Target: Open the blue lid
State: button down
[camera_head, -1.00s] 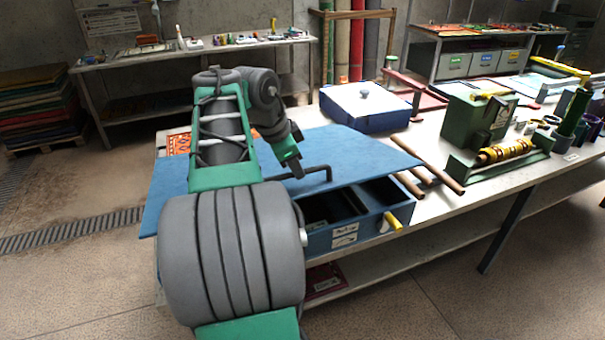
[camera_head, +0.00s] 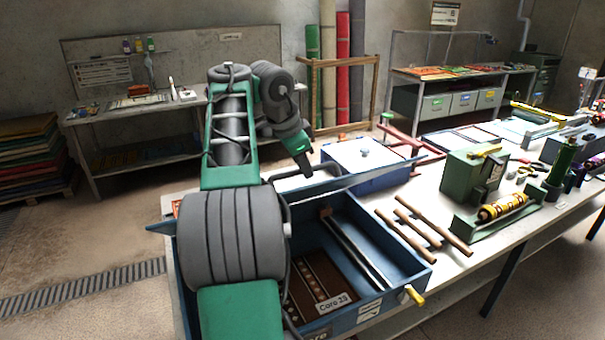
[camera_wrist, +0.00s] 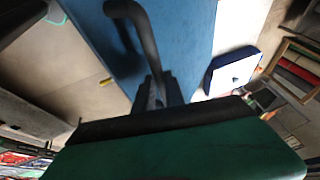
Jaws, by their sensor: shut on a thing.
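The blue lid (camera_head: 352,181) is raised and seen almost edge-on in the head view, above the open blue box (camera_head: 397,278). In the wrist view, the lid's blue face (camera_wrist: 188,38) fills the upper middle, with a dark bent handle (camera_wrist: 146,42) on it. My gripper (camera_head: 305,172) is at the lid's far side in the head view. In the wrist view, my gripper (camera_wrist: 158,97) is shut on the handle's near end. My arm hides part of the box and lid.
Inside the box lie brown slotted parts and dark rails. A second blue box with a white top (camera_head: 366,153) stands behind the lid. Wooden rods (camera_head: 417,226) and a green machine (camera_head: 474,176) are to the right. A yellow knob (camera_head: 415,296) juts from the box's front.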

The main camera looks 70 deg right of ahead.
jog(key=shift+w+f, duration=0.25)
jog(key=shift+f, duration=0.1)
jog(key=c, duration=1.8)
grip_release()
jog(key=shift+o, duration=0.8)
jog(key=shift+w+d, duration=0.2)
jog(key=shift+w, duration=0.1)
jog(key=shift+o, duration=1.2)
jog(key=shift+s+r, duration=0.1)
jog(key=shift+s, duration=0.1)
jog(key=shift+r, duration=0.1)
